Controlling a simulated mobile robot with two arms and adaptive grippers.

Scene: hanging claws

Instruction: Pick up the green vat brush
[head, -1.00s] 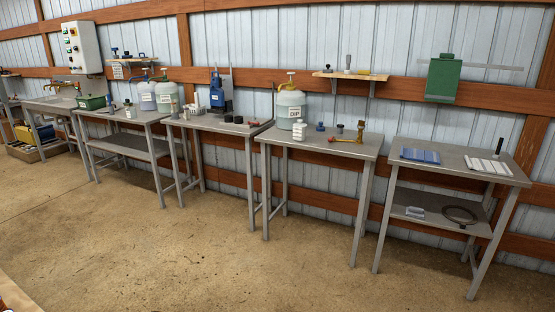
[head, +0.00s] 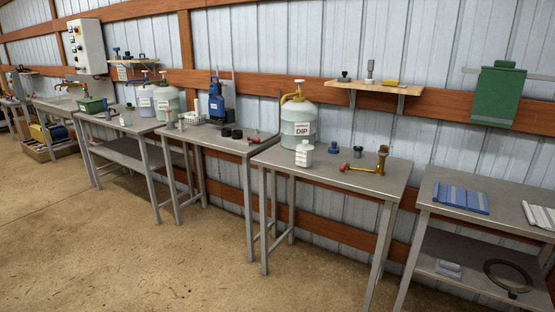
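I cannot make out a green vat brush in the head view. The green things I see are a green tub (head: 92,105) on a far left table and a flat green board (head: 498,95) hung on the wall at the right. Small upright tools stand on the wall shelves, too small to tell as brushes. Neither of my grippers is in view.
A row of metal tables stands along the wall. A wooden shelf (head: 375,87) hangs above. The concrete floor (head: 130,245) in front is clear.

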